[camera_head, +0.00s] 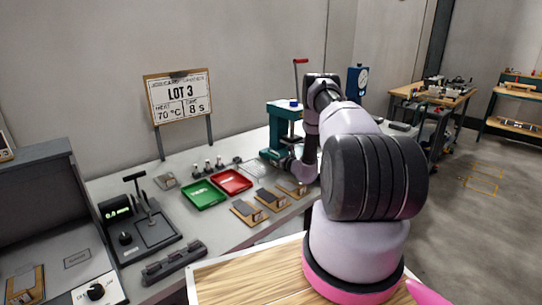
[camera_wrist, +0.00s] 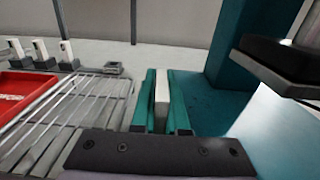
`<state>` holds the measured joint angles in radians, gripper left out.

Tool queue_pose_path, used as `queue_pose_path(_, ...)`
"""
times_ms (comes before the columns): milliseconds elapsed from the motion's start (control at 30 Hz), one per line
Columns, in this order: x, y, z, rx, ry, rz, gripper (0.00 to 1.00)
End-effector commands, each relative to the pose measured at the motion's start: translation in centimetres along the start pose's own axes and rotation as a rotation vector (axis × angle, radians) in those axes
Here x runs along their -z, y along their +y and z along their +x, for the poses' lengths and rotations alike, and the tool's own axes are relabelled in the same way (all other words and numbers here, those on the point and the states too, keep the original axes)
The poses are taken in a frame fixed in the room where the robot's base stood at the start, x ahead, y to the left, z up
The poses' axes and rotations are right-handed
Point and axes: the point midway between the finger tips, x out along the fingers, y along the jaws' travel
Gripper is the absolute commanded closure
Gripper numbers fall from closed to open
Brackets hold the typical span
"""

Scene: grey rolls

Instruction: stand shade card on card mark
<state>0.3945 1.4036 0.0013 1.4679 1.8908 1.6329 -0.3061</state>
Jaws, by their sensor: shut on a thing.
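My gripper (camera_wrist: 162,90) points over the bench beside the teal press, its teal fingers closed on a pale, slim upright piece. This looks like the shade card (camera_wrist: 161,101), seen nearly edge-on between the fingers. Its lower end and any contact with the bench are hidden. In the head view the wrist end of my arm is in front of the press and the held card cannot be made out. I cannot pick out the card mark with certainty in either view.
A wire rack (camera_wrist: 75,110) lies left of the fingers, with a red tray (camera_wrist: 28,88) beyond it. Several small upright pieces (camera_wrist: 40,50) in dark bases stand behind. The teal press (camera_wrist: 228,60) is close on the right. A green tray (camera_head: 204,195) lies farther left.

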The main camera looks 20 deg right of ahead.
Motion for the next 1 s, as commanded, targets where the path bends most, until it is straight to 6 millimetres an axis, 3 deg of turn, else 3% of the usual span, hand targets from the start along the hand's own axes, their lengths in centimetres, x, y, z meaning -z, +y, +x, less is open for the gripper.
queue_pose_path(167, 0.4, 0.0, 0.0, 0.000, 0.001, 0.001, 1.00)
queue_pose_path(200, 0.3, 0.0, 0.0, 0.000, 0.001, 0.000, 0.77)
queue_pose_path(267, 0.3, 0.0, 0.0, 0.000, 0.001, 0.000, 0.58)
queue_pose_path(633, -0.1, 0.0, 0.0, 0.000, 0.000, -0.001, 0.58)
queue_pose_path(767, 0.0, -0.2, -1.8, 0.004, 0.002, 0.002, 0.58)
queue_pose_path(1000, 0.0, -0.1, -6.9, 0.004, 0.002, 0.004, 0.58)
